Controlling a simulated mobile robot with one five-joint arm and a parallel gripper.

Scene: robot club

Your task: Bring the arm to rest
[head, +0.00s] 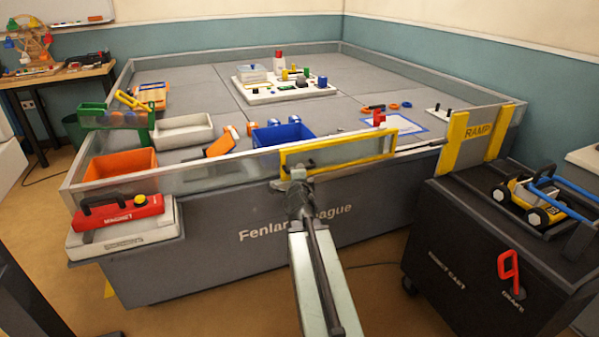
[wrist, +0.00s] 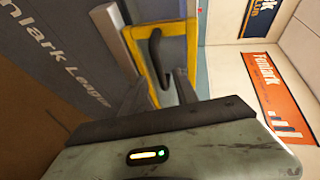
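My arm reaches forward from the bottom of the head view. My gripper (head: 297,174) is at the front wall of the big grey table, close to the left end of a yellow-framed clear gate (head: 340,151). In the wrist view my gripper (wrist: 160,83) has its two dark fingers apart, with a gap between them. A black curved handle (wrist: 155,55) on the gate's yellow frame (wrist: 192,55) shows beyond and between the fingertips. I see nothing held. Whether a finger touches the handle I cannot tell.
The table (head: 240,205) has clear low walls. A blue bin (head: 282,134), a white tray (head: 183,131) and an orange bin (head: 120,164) stand inside. A black cart (head: 470,240) carrying a toy vehicle (head: 540,200) stands at right, by the ramp panel (head: 477,131). Floor shows at lower left.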

